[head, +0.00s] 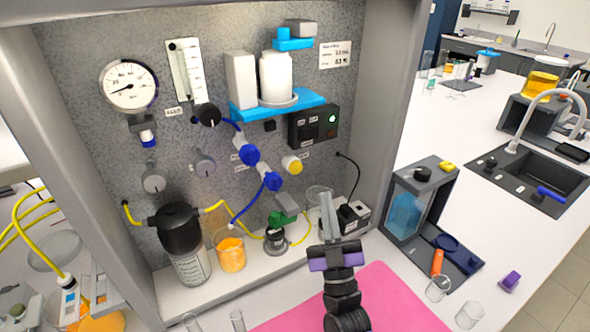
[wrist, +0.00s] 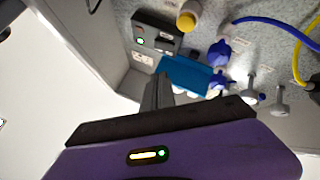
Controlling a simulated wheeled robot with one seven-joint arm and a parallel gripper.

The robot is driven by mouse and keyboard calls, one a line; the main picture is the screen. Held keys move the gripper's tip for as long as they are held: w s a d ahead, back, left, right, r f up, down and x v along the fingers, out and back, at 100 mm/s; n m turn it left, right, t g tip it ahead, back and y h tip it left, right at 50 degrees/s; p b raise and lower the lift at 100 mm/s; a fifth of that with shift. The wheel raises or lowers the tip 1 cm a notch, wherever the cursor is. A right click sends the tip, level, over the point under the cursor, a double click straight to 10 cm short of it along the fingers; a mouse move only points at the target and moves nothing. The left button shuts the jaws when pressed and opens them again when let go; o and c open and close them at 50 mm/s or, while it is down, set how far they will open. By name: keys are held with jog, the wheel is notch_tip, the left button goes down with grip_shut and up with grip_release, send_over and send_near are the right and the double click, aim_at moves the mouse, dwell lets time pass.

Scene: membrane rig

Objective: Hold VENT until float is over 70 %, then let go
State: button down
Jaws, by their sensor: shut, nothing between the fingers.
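A round yellow-capped knob or button (head: 292,164) sits on the speckled panel, right of the blue valves; it also shows at the top of the wrist view (wrist: 188,17). Its label is too small to read, so I cannot confirm that it is VENT. A clear vertical tube gauge (head: 186,70) is at the panel's upper left; its float level is not legible. My gripper (head: 327,203) is shut and empty, below and right of the yellow cap and apart from it. Its closed fingers (wrist: 157,92) point toward the panel in the wrist view.
A black box (head: 314,124) with a green light is above the yellow cap, under a blue shelf (head: 278,106). Blue valves (head: 250,154) and hoses are left of it. Beakers, including one of orange liquid (head: 231,254), stand below. A pink mat (head: 385,300) lies in front.

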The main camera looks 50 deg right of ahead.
jog(key=shift+w, duration=0.1)
jog(key=b, duration=0.2)
send_near(299, 163)
notch_tip(299, 163, up, 4)
jog(key=d, duration=0.2)
jog(key=shift+w+r+b, duration=0.1)
jog(key=shift+w+b, duration=0.2)
jog(key=shift+w, duration=0.7)
jog(key=shift+w, duration=0.1)
dwell(0.9)
jog(key=shift+w+d+b, duration=0.1)
jog(key=shift+w+b, duration=0.2)
jog(key=shift+b, duration=0.05)
jog(key=shift+w+d+b, duration=0.15)
jog(key=shift+w+b, duration=0.2)
jog(key=shift+w, duration=0.2)
dwell(3.0)
jog(key=shift+s, duration=0.15)
dwell(0.6)
jog(key=shift+s+a, duration=0.25)
jog(key=shift+s, duration=0.55)
